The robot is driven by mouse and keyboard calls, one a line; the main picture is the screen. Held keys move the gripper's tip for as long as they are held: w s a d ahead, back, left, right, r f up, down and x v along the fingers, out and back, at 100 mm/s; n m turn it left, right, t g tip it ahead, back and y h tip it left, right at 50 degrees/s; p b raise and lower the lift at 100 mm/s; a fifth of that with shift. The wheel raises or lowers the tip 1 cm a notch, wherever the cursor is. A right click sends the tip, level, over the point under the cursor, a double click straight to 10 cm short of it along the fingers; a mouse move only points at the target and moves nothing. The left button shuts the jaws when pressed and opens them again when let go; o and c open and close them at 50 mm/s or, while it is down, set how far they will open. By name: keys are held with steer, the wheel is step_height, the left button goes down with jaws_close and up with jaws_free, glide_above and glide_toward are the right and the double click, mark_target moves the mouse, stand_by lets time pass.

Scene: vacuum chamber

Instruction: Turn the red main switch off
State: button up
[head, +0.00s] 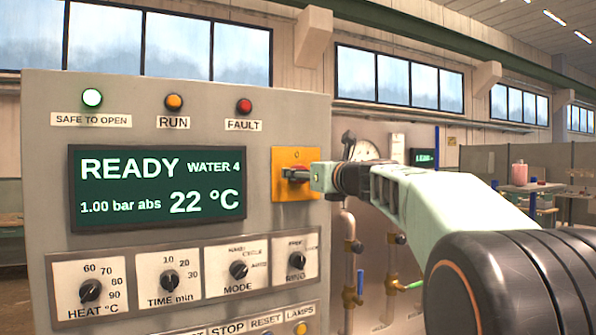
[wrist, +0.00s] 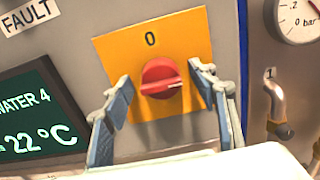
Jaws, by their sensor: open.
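The red main switch (wrist: 160,78) is a round red knob on a yellow plate (wrist: 184,32) marked 0 at the top. In the wrist view the knob's grip bar lies roughly level, with a white mark toward its right end. My gripper (wrist: 160,88) is open, with one finger to the left and one to the right of the knob. Both fingers look apart from it. In the head view my gripper (head: 306,177) is in front of the yellow plate (head: 287,158) and hides most of the knob.
The grey panel carries a green display (head: 157,188) reading READY, 22 °C. Below it are several black knobs, including the heat knob (head: 90,290), and a button row. A lit white lamp (head: 92,97) is marked safe to open. Pipes with valves (head: 352,245) stand right of the panel.

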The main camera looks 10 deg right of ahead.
steer(key=shift+w, duration=0.1)
steer(key=shift+c, duration=0.4)
steer(key=c, duration=1.1)
steer(key=shift+a+f+n+b, duration=0.1)
steer(key=shift+n+b, duration=1.55)
steer(key=shift+n, duration=1.3)
steer(key=shift+a+f+n+b, duration=0.1)
steer(key=shift+n+b, duration=1.5)
steer(key=shift+n, duration=1.4)
steer(key=shift+a+f+n+b, duration=0.1)
steer(key=shift+n+b, duration=1.55)
steer(key=shift+n, duration=1.3)
